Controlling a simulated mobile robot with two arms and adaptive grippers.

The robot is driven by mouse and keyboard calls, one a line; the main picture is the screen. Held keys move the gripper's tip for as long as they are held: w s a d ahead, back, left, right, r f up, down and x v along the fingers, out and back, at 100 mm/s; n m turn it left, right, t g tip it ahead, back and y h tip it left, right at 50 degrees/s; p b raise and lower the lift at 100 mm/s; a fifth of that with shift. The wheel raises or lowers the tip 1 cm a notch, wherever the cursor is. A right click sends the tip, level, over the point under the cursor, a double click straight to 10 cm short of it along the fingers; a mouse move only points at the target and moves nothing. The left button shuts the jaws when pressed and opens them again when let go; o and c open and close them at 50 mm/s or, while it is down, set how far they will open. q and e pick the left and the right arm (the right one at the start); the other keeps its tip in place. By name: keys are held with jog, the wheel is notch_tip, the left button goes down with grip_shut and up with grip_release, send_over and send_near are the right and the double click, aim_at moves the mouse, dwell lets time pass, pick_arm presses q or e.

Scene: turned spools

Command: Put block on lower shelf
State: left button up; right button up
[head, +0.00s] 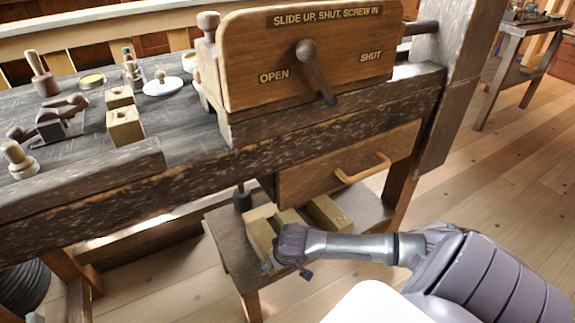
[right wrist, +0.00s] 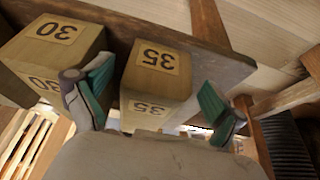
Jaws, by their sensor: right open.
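A pale wooden block marked 35 (right wrist: 158,75) lies between the fingers of my right gripper (right wrist: 152,100) in the right wrist view. The gripper is open, with a green-padded finger on each side of the block. A wider block marked 30 (right wrist: 55,50) stands beside it, to the left in that view. In the head view, my right gripper (head: 285,252) is over the front of the lower shelf (head: 230,235). One pale block (head: 258,233) is beside the gripper and another (head: 328,212) is farther right, both on the shelf. My left gripper is not in view.
Two more wooden blocks stand on the workbench top, a front one (head: 125,127) and a rear one (head: 119,97). A hand plane (head: 50,125) and several small tools are around them. A drawer (head: 345,165) with a wooden handle hangs above the lower shelf.

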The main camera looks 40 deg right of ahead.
jog(key=s+a+p, duration=0.1)
jog(key=s, duration=0.4)
jog(key=w+a+r+n+t+y, duration=0.15)
jog(key=a+r, duration=0.25)
jog(key=a, duration=0.4)
jog(key=a+r+n+t+y, duration=0.2)
jog(key=a+r+y, duration=0.15)
jog(key=a, duration=0.45)
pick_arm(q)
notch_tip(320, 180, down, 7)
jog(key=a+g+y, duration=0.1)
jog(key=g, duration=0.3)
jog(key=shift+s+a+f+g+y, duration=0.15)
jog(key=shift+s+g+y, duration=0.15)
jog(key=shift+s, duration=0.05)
pick_arm(e)
notch_tip(320, 180, up, 19)
jog(key=w+a+n+t, duration=0.1)
jog(key=t, duration=0.6)
jog(key=shift+a+f+n+h, duration=0.2)
jog(key=shift+n+h, duration=0.1)
jog(key=shift+n, duration=0.05)
